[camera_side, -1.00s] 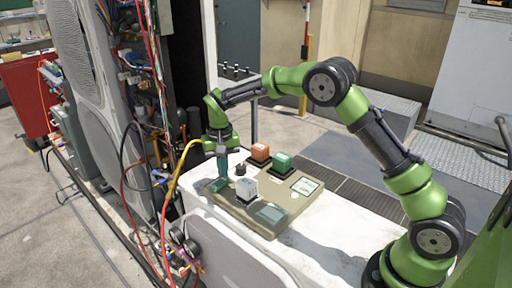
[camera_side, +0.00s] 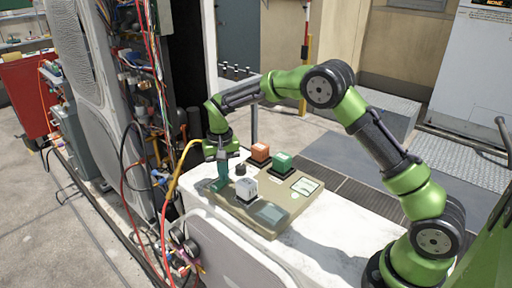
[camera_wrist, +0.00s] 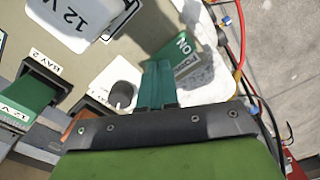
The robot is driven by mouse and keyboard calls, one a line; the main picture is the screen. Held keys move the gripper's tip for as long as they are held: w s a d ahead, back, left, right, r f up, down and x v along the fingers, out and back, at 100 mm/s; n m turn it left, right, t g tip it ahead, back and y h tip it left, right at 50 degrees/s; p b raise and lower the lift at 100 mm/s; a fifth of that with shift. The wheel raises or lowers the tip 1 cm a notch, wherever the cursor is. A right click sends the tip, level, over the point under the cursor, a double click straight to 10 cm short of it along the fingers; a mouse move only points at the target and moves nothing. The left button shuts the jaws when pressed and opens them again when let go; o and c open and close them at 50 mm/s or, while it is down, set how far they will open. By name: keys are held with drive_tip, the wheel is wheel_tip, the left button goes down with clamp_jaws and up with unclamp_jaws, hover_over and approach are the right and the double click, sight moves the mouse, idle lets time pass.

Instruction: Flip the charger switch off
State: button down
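The charger (camera_side: 290,203) is a beige panel on a white-topped unit. Its green switch (camera_wrist: 178,50), marked ON, sits at the panel's left end beside a POWER label (camera_wrist: 190,62). In the side view the switch is mostly hidden behind my gripper (camera_side: 217,186). My gripper points down over the switch end. In the wrist view its two teal fingers (camera_wrist: 158,84) are together with nothing visible between them. Their tips are at or very near the switch's lower edge; I cannot tell whether they touch.
A white 12 V block (camera_side: 246,190), a green block (camera_side: 281,163) and an orange block (camera_side: 260,152) sit on the charger. A dark-based knob (camera_wrist: 122,94) is close beside my fingers. Hoses and wires (camera_side: 165,200) hang at the left. The white top (camera_side: 335,235) is clear at the right.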

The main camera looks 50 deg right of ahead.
drive_tip(key=shift+f, duration=0.3)
drive_tip(key=shift+r, duration=3.55)
drive_tip(key=shift+f, duration=0.25)
drive_tip(key=s+r+n+t+y, duration=0.1)
drive_tip(key=s+r+t, duration=0.2)
drive_tip(key=s, duration=1.1)
drive_tip(key=s+r+n+t+y, duration=0.1)
drive_tip(key=s+r+t, duration=0.3)
drive_tip(key=s+r, duration=0.6)
drive_tip(key=s, duration=0.5)
drive_tip(key=shift+a, duration=0.3)
